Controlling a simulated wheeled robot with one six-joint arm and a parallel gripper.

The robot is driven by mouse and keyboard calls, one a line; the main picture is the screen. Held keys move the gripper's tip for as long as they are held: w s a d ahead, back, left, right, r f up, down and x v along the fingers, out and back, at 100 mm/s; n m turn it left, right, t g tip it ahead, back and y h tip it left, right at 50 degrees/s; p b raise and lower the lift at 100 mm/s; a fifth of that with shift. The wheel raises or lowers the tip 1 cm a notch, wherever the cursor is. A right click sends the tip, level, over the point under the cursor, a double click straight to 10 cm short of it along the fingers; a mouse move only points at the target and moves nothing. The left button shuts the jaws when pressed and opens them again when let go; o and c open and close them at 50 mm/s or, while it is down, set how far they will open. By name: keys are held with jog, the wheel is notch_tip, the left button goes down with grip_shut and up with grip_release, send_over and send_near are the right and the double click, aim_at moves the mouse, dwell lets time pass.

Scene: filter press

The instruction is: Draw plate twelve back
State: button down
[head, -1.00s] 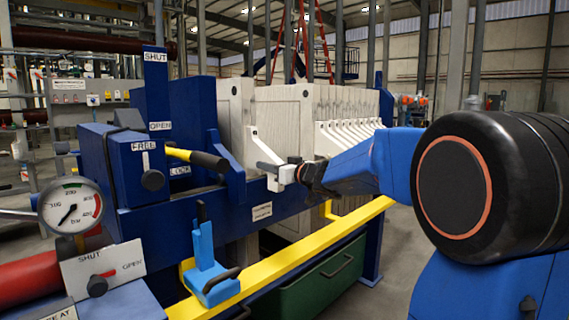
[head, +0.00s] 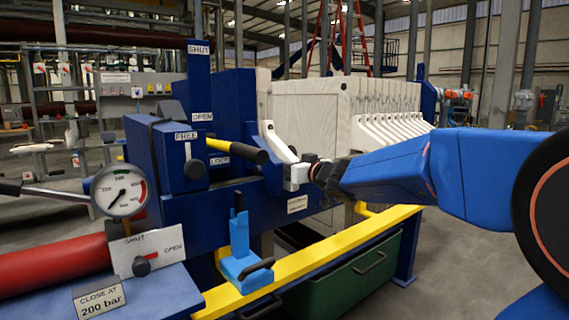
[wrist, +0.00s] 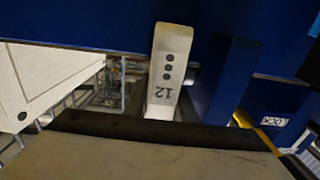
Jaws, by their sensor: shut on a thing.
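Plate twelve (head: 263,95) is a pale upright plate, seen as a narrow strip beside the dark blue block at the left of the stack. Its white angled handle (head: 273,137) comes down to my gripper (head: 308,175), which is shut on the handle's lower end. In the wrist view the handle (wrist: 171,60) stands upright, with several dark dots and the number 12 on it. A blue upright (wrist: 224,82) is close to its right. My fingertips are not clear in the wrist view. A gap separates plate twelve from the other plates (head: 309,115).
A yellow-and-black lever (head: 238,150) is close to the handle's left, by a FREE/LOCK knob (head: 194,169) with its white mark toward FREE. Below are a yellow rail (head: 335,250), a light-blue bracket (head: 241,260) and a green bin (head: 350,275). A pressure gauge (head: 119,191) stands left.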

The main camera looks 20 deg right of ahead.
jog(key=c, duration=1.8)
grip_release()
jog(key=shift+o, duration=0.2)
jog(key=v, duration=1.7)
jog(key=shift+s, duration=0.2)
jog(key=shift+d, duration=0.1)
jog(key=s+a+f+g, duration=0.8)
jog(key=s+a+f, duration=0.45)
jog(key=f, duration=0.35)
jog(key=s+d+f+m+g+h, duration=0.4)
jog(key=s+d+f, duration=0.5)
jog(key=s, duration=0.5)
notch_tip(320, 180, down, 3)
jog(key=shift+d+r+h, duration=0.15)
jog(key=shift+d+h, duration=0.15)
jog(key=shift+h, duration=0.8)
